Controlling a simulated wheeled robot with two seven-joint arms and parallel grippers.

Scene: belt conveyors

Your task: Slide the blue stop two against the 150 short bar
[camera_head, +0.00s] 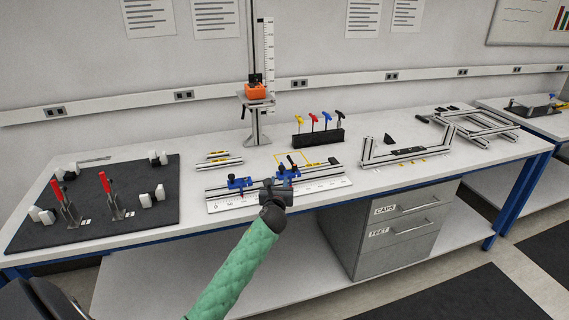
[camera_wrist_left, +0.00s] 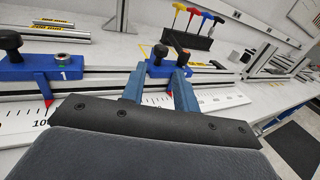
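Blue stop two (camera_head: 287,174) sits on the rail of the measuring jig, right of blue stop one (camera_head: 238,183). In the left wrist view stop two (camera_wrist_left: 164,68) has a black knob and a red pointer; stop one (camera_wrist_left: 40,69) is marked "1". A bar with a yellow label (camera_head: 314,164) lies along the rail right of stop two; its text is unreadable, so I cannot confirm it is the 150 bar. My left gripper (camera_head: 277,187) is at stop two, its fingers (camera_wrist_left: 160,88) apart on either side of it. Contact is unclear. My right gripper is out of view.
A white ruler (camera_head: 325,187) runs along the jig's front. Two yellow-labelled bars (camera_head: 222,163) lie behind its left end. A black holder (camera_head: 319,138) with coloured hex keys stands behind. A dark mat (camera_head: 145,219) with red-handled clamps is left; a frame assembly (camera_head: 405,152) is right.

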